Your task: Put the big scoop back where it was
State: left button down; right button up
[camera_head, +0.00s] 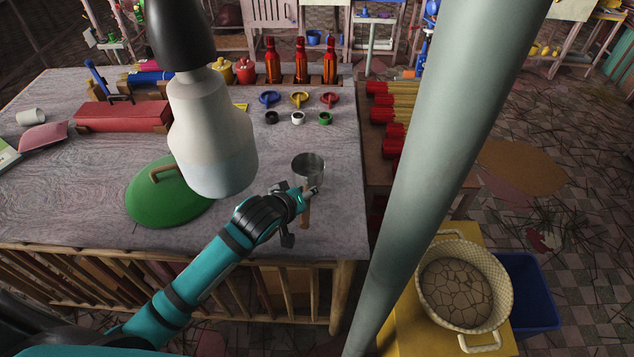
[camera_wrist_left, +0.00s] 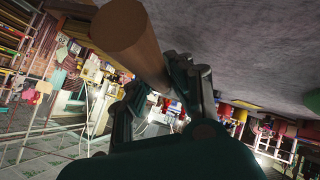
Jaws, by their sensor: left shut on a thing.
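The big scoop (camera_head: 308,168) is a metal cup with a wooden handle, near the right front part of the grey table. My left gripper (camera_head: 299,208) is shut on its handle, with the cup beyond the fingers. In the left wrist view the round wooden handle (camera_wrist_left: 130,32) runs between the fingers (camera_wrist_left: 155,88). I cannot tell whether the cup touches the tabletop. My right gripper is not in view.
On the table (camera_head: 330,220), a green lid (camera_head: 165,205) lies left of the scoop. Small blue (camera_head: 269,98), yellow (camera_head: 300,99) and red (camera_head: 330,99) scoops lie behind it. Red bottles (camera_head: 301,65) stand farther back. A basket-like pot (camera_head: 450,245) stands at the lower right.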

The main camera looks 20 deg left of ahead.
aim_at(319, 185)
pick_arm(q)
jog(key=w, duration=0.5)
jog(key=shift+d+f+p, duration=0.15)
jog(key=shift+d+p, duration=0.1)
jog(key=shift+p, duration=0.1)
jog(key=shift+w, duration=0.3)
notch_tip(319, 185, down, 3)
jog(key=shift+p, duration=0.45)
jog(key=shift+f, duration=0.35)
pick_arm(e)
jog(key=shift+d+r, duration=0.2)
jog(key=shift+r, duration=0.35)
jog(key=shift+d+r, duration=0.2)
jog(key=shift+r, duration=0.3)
pick_arm(q)
jog(key=shift+d, duration=0.1)
jog(key=c, duration=1.2)
grip_release()
jog(key=shift+f, duration=0.1)
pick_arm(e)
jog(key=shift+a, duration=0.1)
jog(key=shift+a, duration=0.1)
